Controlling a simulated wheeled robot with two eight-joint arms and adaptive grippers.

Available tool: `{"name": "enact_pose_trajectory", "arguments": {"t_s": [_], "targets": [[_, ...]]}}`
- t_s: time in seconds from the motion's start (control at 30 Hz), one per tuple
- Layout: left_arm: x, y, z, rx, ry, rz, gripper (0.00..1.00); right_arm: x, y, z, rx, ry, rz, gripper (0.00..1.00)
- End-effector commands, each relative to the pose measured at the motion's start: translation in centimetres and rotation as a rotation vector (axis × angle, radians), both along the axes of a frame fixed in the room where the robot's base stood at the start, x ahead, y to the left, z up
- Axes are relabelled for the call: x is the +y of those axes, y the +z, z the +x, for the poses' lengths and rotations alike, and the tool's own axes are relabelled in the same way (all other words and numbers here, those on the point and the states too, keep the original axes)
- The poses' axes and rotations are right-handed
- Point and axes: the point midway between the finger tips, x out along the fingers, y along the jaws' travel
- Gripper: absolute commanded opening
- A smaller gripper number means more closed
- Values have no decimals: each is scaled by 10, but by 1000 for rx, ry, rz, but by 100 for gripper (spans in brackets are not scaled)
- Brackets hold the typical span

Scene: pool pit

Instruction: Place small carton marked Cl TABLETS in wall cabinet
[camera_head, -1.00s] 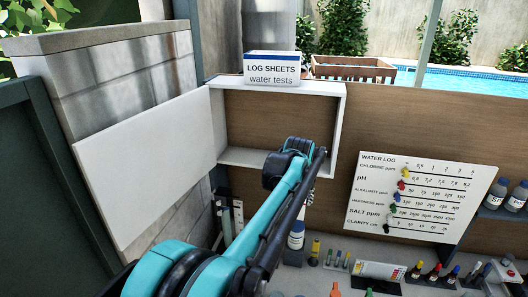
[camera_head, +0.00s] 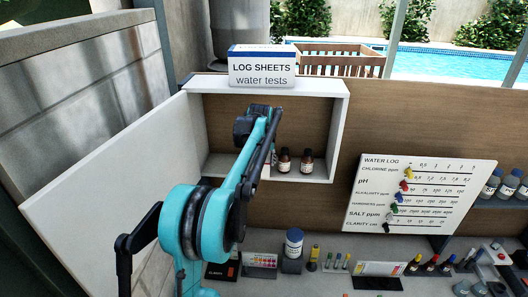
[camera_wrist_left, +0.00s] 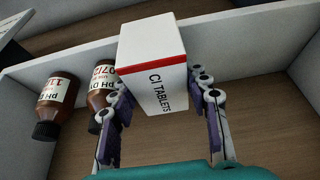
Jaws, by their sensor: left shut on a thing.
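The small white carton marked Cl TABLETS (camera_wrist_left: 165,92), with a red band, is between the fingers of my left gripper (camera_wrist_left: 158,88) in the left wrist view. The gripper is shut on it. The wall cabinet (camera_head: 340,125) has a white frame and brown back, and its white door (camera_head: 95,180) stands open to the left. My left arm reaches into the cabinet opening. My right gripper is out of view.
Two brown bottles (camera_head: 284,160) (camera_head: 306,161) stand at the right inside the cabinet; they also show beside the carton in the wrist view (camera_wrist_left: 57,105). A LOG SHEETS box (camera_head: 262,68) sits on top of the cabinet. Several small items crowd the counter below.

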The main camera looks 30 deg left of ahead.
Motion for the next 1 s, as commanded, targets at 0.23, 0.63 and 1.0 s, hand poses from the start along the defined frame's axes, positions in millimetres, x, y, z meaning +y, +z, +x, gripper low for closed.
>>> {"name": "enact_pose_trajectory", "arguments": {"t_s": [0.23, 0.63, 1.0], "targets": [[11, 0, 21, 0, -1, 0, 12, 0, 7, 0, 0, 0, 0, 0], [27, -14, 49, 0, -1, 0, 12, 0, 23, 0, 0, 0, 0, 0], [26, -20, 49, 0, -1, 0, 12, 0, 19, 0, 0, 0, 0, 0]]}}
